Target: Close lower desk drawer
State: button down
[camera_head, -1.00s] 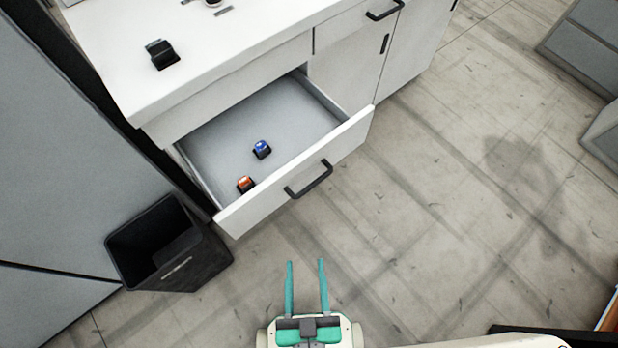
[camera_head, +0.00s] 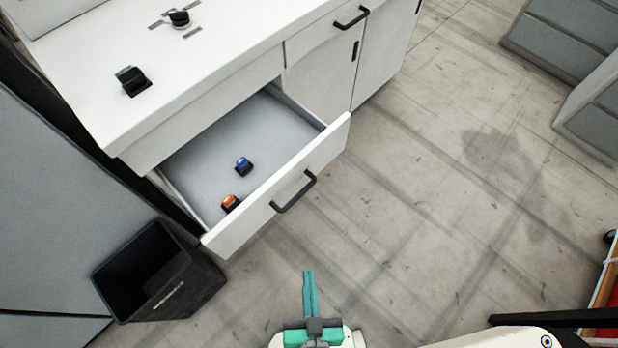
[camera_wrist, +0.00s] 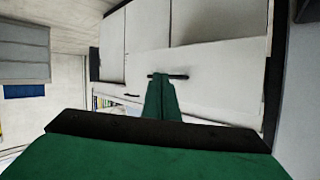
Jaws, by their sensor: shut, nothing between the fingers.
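The lower desk drawer (camera_head: 279,193) is pulled well out from the white desk (camera_head: 210,62), with a black bar handle (camera_head: 294,192) on its front. Inside it lie a blue-topped item (camera_head: 243,166) and an orange-topped item (camera_head: 230,202). My gripper (camera_head: 308,273) is shut and empty, its green fingers together. It is in front of the drawer front, below the handle in the head view, apart from it. In the wrist view the fingers (camera_wrist: 162,80) point toward a dark handle (camera_wrist: 168,76) on a white front and partly overlap it.
A black bin (camera_head: 160,275) stands on the floor left of the drawer. A grey cabinet wall (camera_head: 60,190) is at the left. Black items (camera_head: 132,81) sit on the desktop. Open floor (camera_head: 430,210) lies to the right, with grey cabinets (camera_head: 565,50) beyond.

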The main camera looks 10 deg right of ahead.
jog(key=w+d+f+m+g, duration=0.2)
jog(key=f+m, duration=0.1)
jog(key=f, duration=0.4)
jog(key=w+d+f+m+g, duration=0.1)
jog(key=w+d+f+m, duration=0.15)
jog(key=f, duration=0.55)
jog(key=m+t+y, duration=0.3)
jog(key=t+y, duration=0.1)
jog(key=y, duration=0.8)
send_near(313, 167)
jog(key=x, duration=0.6)
jog(key=shift+w+a+r, duration=0.15)
jog(key=shift+w, duration=0.05)
